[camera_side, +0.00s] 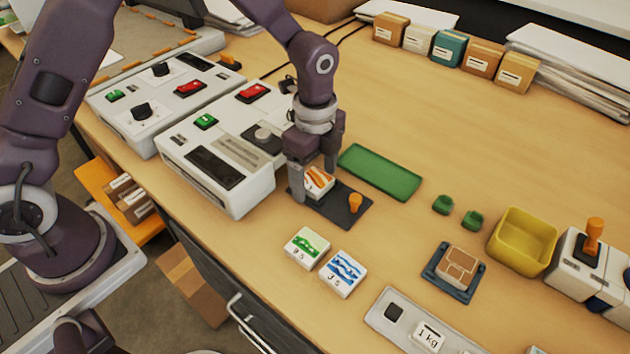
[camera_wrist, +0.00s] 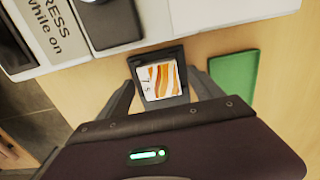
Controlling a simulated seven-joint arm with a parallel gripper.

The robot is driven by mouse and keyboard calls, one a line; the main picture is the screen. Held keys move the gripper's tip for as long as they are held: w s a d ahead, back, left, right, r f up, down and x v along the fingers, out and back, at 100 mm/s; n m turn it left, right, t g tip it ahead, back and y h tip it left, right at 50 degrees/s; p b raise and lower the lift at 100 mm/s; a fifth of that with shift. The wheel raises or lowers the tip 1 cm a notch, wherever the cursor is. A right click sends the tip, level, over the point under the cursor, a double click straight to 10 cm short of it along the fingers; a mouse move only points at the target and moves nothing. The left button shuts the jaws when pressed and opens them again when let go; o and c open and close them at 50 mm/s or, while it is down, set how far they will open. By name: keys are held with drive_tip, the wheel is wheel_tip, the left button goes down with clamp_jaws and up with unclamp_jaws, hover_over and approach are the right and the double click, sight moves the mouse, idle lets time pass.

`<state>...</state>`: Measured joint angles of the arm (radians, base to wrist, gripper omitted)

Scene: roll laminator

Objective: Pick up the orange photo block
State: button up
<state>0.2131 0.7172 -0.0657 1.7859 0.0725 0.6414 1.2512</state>
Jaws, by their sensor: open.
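The orange photo block (camera_side: 319,182) is a white square block with an orange striped picture. It sits on a dark pad (camera_side: 338,208) in front of the laminator. In the wrist view the block (camera_wrist: 160,80) lies ahead between the two fingers. My gripper (camera_side: 312,188) is low over the pad, its fingers apart, one on each side of the block. In the side view the near finger and the gripper body hide part of the block. In the wrist view my gripper (camera_wrist: 163,92) is open, and I cannot tell whether a finger touches the block.
Two control boxes (camera_side: 232,198) stand left of the gripper. A green tray (camera_side: 380,172) lies to its right. An orange knob (camera_side: 355,202) stands on the pad. Green (camera_side: 307,248) and blue (camera_side: 343,273) photo blocks lie in front. A yellow bin (camera_side: 522,242) is farther right.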

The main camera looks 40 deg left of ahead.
drive_tip(key=shift+r, duration=0.1)
drive_tip(key=c, duration=1.5)
